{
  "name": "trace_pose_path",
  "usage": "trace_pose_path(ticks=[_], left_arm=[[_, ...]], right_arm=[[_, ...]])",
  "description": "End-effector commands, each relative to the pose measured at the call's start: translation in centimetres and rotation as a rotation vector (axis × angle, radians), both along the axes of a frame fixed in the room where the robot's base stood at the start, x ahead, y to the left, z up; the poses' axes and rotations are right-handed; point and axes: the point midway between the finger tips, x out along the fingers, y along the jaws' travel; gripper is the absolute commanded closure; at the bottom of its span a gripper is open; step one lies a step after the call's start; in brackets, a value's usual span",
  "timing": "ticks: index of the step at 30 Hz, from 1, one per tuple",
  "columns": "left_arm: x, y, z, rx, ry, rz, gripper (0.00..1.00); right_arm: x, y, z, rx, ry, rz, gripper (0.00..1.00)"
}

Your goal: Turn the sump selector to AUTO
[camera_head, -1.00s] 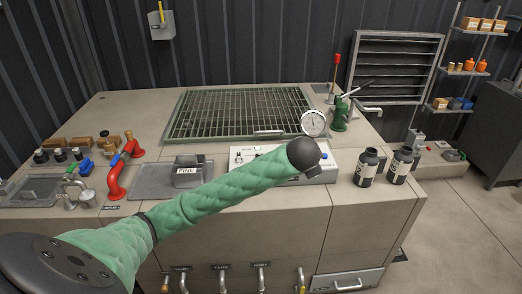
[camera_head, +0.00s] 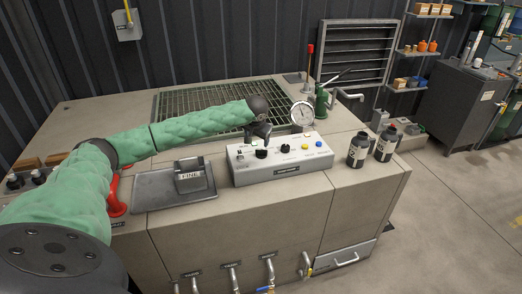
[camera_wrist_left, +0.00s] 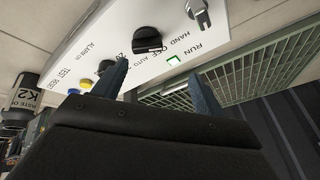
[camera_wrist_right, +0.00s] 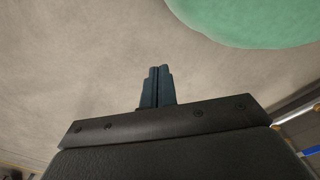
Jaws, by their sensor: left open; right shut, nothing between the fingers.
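The white control box (camera_head: 285,172) stands on the bench top. Its black selector knob (camera_head: 261,153) shows in the head view and larger in the left wrist view (camera_wrist_left: 147,40), near lettering that reads HAND, OFF and AUTO. I cannot tell surely which position it points to. My left gripper (camera_head: 260,135) hangs just above the panel, near the knob.
Yellow (camera_head: 305,147) and blue (camera_head: 319,144) buttons are on the box. A gauge (camera_head: 302,114) stands behind it, dark bottles (camera_head: 359,149) to its right, a FINE block (camera_head: 190,176) to its left.

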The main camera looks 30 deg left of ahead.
Motion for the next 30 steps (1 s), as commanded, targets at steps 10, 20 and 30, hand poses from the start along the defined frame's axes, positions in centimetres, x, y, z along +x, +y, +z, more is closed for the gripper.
trace_pose_path(ticks=[10, 20, 30], left_arm=[[0.4, -0.9, -0.7, -0.197, -0.041, 0.227, 0.29], [0.9, -0.8, -1.7, -0.22, -0.054, 0.286, 0.29], [2.5, -0.2, -5.7, -0.218, -0.053, 0.283, 0.29]], right_arm=[[2.0, 0.3, -1.0, 0.032, -0.169, 0.002, 1.0], [1.7, -0.1, -1.5, 0.032, -0.184, 0.004, 1.0], [-0.5, -1.5, -3.8, 0.023, -0.199, 0.014, 1.0]])
